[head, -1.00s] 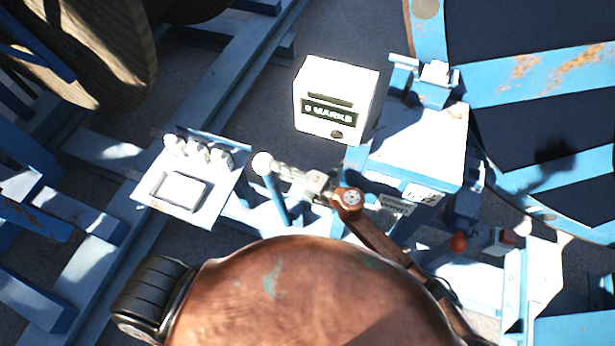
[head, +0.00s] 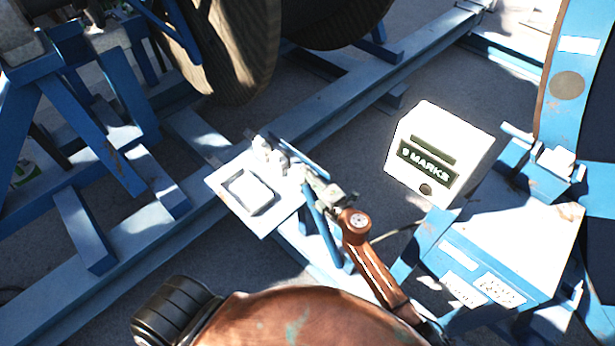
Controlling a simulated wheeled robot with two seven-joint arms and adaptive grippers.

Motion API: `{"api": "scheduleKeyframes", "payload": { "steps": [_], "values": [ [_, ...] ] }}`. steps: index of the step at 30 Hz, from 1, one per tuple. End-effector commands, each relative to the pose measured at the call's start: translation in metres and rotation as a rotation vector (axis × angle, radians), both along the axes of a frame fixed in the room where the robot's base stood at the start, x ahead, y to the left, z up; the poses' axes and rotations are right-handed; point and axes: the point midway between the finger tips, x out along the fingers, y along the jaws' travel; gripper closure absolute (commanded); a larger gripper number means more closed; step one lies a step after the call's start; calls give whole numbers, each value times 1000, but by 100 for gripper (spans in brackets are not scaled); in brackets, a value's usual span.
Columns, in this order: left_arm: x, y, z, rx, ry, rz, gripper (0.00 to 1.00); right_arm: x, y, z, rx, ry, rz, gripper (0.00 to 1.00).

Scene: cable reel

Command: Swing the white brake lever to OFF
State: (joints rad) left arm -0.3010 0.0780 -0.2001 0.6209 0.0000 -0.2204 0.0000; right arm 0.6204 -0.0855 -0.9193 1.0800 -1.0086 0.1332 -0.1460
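The lever is a slim blue bar (head: 322,228) rising beside the small panel, with a pale knob (head: 297,173) at its top. My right gripper (head: 311,181), small and grey at the end of my brown arm, is right at the top of this lever. Its fingers overlap the knob, and I cannot tell whether they are closed around it. No OFF marking is readable. My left gripper is not in view.
A white panel (head: 222,189) with a framed plate and several pale knobs stands left of my gripper. Blue frame beams (head: 340,105) and wooden reels (head: 235,45) lie behind.

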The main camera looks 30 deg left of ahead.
Motion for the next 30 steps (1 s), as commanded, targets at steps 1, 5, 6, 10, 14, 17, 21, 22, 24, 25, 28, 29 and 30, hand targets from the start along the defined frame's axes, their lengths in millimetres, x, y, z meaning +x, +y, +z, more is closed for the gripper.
{"api": "scheduleKeyframes", "payload": {
  "steps": [1, 5, 6, 10, 14, 17, 21, 22, 24, 25, 28, 29, 30],
  "values": [
    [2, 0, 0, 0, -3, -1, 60, -3, 1, -10, -13, 6, 4, 100],
    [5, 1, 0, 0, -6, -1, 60, -4, 1, -11, -14, 7, 5, 100],
    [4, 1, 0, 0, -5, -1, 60, -4, 0, -12, -14, 7, 4, 100],
    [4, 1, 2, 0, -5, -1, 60, -4, -1, -11, -14, 8, 4, 100],
    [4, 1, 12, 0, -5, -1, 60, -7, -6, -3, -13, 8, 6, 100],
    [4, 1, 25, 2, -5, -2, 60, -10, -14, 7, -11, 7, 6, 100],
    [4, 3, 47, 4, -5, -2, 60, -15, -27, 28, -3, 2, 8, 100],
    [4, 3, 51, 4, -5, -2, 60, -17, -29, 31, 0, 2, 9, 100],
    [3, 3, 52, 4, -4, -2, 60, -21, -40, 40, -3, -7, 9, 100],
    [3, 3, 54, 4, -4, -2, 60, -23, -45, 43, -2, -5, 10, 100],
    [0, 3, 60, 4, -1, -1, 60, -31, -58, 57, -2, -7, 11, 100],
    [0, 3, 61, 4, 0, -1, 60, -33, -63, 61, -1, -5, 10, 100],
    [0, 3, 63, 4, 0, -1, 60, -36, -67, 66, -2, -6, 11, 100]
  ]
}}
